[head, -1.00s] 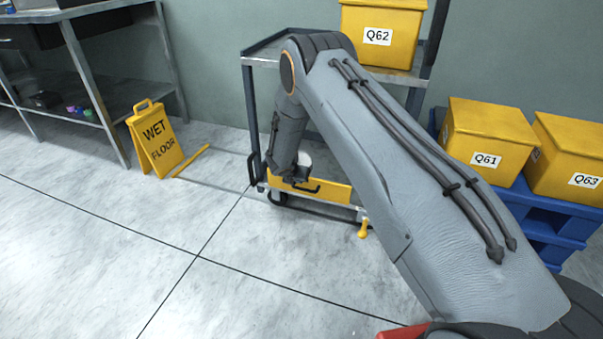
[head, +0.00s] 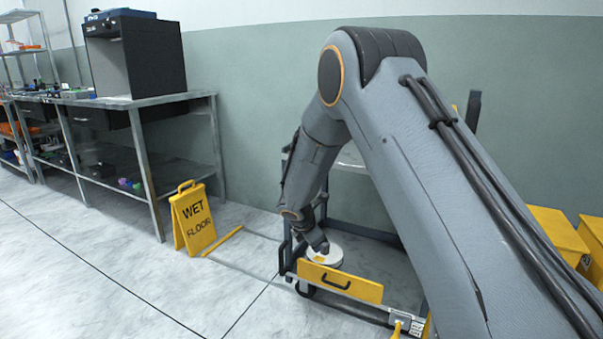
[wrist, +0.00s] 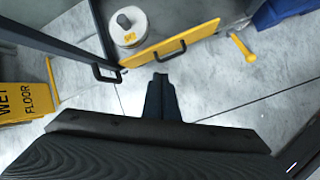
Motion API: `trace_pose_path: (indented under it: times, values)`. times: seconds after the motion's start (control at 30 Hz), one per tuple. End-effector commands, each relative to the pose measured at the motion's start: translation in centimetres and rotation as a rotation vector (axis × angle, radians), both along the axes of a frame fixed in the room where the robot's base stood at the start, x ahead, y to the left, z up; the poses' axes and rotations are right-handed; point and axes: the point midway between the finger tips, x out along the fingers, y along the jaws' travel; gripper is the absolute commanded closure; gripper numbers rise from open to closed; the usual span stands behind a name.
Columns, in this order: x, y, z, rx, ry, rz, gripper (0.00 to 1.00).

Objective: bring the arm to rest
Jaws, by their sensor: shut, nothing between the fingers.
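My gripper (head: 319,245) hangs at the end of my bent arm in the head view, in front of the metal cart (head: 285,262). In the wrist view my gripper (wrist: 161,80) shows as one narrow dark shape, its fingers together with nothing between them. A white round object (head: 327,260) with a yellow label sits on the cart's low deck, behind the gripper tip in the head view. In the wrist view the same white object (wrist: 134,36) shows a grey knob and lies apart from the fingertips. My arm hides much of the cart.
The cart's yellow front panel (head: 350,284) has a black handle. A yellow wet floor sign (head: 193,219) stands to the left, near a metal workbench (head: 183,99). Yellow bins (head: 560,236) are at the right, partly behind my arm. The floor at the front left is clear.

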Motion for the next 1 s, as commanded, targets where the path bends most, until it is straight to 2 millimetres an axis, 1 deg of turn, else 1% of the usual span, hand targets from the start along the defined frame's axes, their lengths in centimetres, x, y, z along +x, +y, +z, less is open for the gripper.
trace_pose_path:
  times: [0.03, 0.17, 0.2, 0.27, 0.3, 0.37, 0.4, 0.47, 0.5, 0.57, 0.6, 0.7, 0.8, 1.0]
  values:
    - [-2.3, 1.1, 1.8, 0.049, -0.001, -0.071, 1.0]
    - [-8.4, 3.1, 5.0, 0.172, 0.012, -0.281, 1.0]
    - [-10.4, 3.6, 5.8, 0.209, 0.019, -0.346, 1.0]
    - [-13.5, 4.3, 7.0, 0.26, 0.029, -0.445, 1.0]
    - [-15.6, 4.7, 7.8, 0.292, 0.036, -0.51, 1.0]
    - [-18.8, 5.3, 8.9, 0.34, 0.05, -0.611, 1.0]
    - [-21.0, 5.6, 9.6, 0.37, 0.059, -0.676, 1.0]
    - [-24.3, 5.9, 10.4, 0.411, 0.075, -0.777, 1.0]
    - [-26.5, 6.1, 10.9, 0.437, 0.087, -0.846, 1.0]
    - [-29.7, 6.3, 11.6, 0.472, 0.104, -0.943, 1.0]
    - [-31.7, 6.3, 11.9, 0.491, 0.117, -1.005, 1.0]
    - [-35.8, 6.3, 12.5, 0.526, 0.141, -1.135, 1.0]
    - [-39.1, 6.2, 12.9, 0.551, 0.164, -1.239, 1.0]
    - [-44.7, 5.8, 13.3, 0.583, 0.201, -1.417, 1.0]
